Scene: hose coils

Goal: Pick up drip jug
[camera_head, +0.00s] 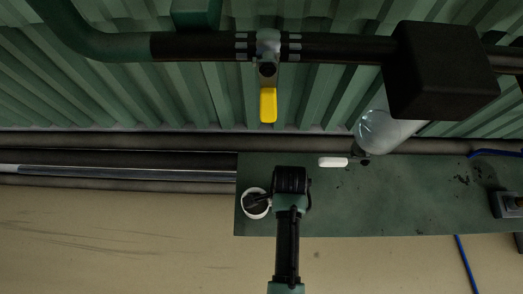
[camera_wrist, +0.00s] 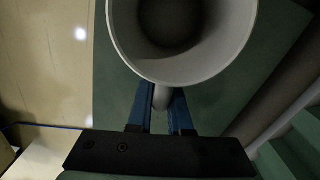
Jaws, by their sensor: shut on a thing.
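The drip jug (camera_head: 247,209) is white, round and open at the top. In the head view it is at the left end of the green bench, partly covered by my gripper (camera_head: 266,199). In the wrist view the jug (camera_wrist: 232,50) fills the top middle, its mouth facing the camera and its inside dark. My gripper (camera_wrist: 166,100) has its two blue fingers on either side of the jug's handle, shut on it. I cannot tell whether the jug's base touches the bench.
The green bench (camera_head: 410,205) is mostly clear to the right. A white object (camera_head: 333,162) and a clear cylinder (camera_head: 375,132) are at its back. A dark pipe (camera_head: 340,48) with a yellow-handled valve (camera_head: 268,104) and a black box (camera_head: 440,70) run above.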

